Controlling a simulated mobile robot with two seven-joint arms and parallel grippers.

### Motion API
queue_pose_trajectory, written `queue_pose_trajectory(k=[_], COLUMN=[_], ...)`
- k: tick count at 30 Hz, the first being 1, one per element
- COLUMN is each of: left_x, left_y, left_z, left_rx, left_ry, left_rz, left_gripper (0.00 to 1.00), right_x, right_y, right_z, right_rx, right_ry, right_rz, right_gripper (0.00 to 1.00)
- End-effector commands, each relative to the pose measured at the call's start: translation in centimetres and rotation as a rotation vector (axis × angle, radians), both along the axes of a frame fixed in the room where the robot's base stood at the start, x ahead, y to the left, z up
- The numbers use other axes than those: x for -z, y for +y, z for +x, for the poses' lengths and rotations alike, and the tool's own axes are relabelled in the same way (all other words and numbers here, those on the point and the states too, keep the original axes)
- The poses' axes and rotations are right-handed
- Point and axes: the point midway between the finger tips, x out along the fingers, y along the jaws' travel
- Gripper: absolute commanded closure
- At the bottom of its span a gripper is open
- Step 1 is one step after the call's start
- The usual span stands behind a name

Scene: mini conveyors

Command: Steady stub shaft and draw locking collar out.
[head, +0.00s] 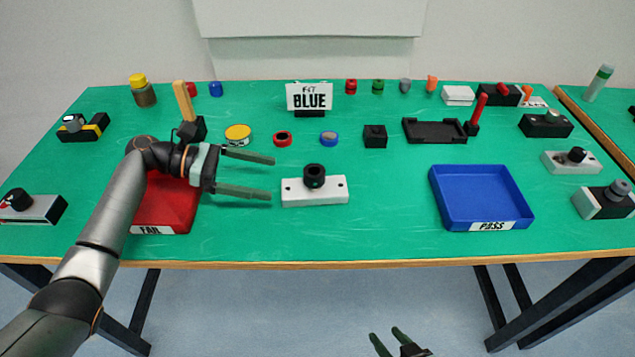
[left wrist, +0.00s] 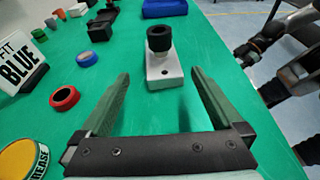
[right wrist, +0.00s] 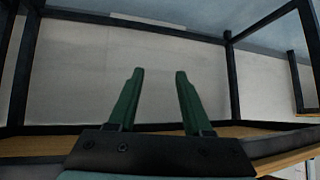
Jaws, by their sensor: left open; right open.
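A white block (head: 330,194) stands at the middle of the green table near the front, with a black round collar (head: 314,176) on top. A stub shaft inside the collar cannot be made out clearly. In the left wrist view the collar (left wrist: 159,38) and block (left wrist: 163,72) lie ahead, between the lines of the fingers. My left gripper (head: 272,178) is open and empty just left of the block, fingers pointing at it, not touching. My right gripper (head: 385,334) is open and empty, low in front of the table; its own view shows the fingers (right wrist: 160,73) facing the table's underside.
A blue PASS tray (head: 480,196) stands right of the block; a red FAIL tray (head: 165,205) is partly under my left arm. Red (head: 283,138) and blue (head: 329,138) rings, a black block (head: 375,136) and a BLUE sign (head: 309,97) stand behind. Table between is clear.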

Motion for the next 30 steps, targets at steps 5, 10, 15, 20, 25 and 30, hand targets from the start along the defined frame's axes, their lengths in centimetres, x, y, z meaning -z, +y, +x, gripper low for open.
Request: queue_pose_trajectory(k=[5, 10, 15, 20, 25, 30], left_x=[0.6, 1.5, 1.9, 2.2, 2.7, 2.9], left_y=[-1.5, -3.8, -6.2, -8.0, -9.2, -9.5], left_z=[0.0, -0.1, -0.1, -0.1, 0.0, 0.0], left_rx=[0.004, 0.004, 0.003, 0.002, 0.001, 0.001], left_ry=[-0.002, -0.002, -0.001, 0.001, -0.001, -0.001], left_rz=[-0.002, -0.002, -0.002, -0.002, -0.001, 0.000], left_gripper=[0.00, 0.00, 0.00, 0.00, 0.00, 0.00], right_x=[0.9, 2.0, 2.2, 0.5, 0.5, 1.1], right_y=[0.1, 0.6, 1.5, 1.3, 0.9, 0.6], right_z=[-0.4, -0.6, -0.4, 0.3, 0.4, 0.1], right_rx=[-0.004, -0.016, -0.035, -0.029, -0.022, -0.019], right_ry=[0.013, 0.022, 0.026, 0.002, -0.004, 0.005], right_rz=[0.001, 0.005, 0.013, 0.012, 0.008, 0.002], right_gripper=[0.50, 0.50, 0.50, 0.50, 0.50, 0.50])
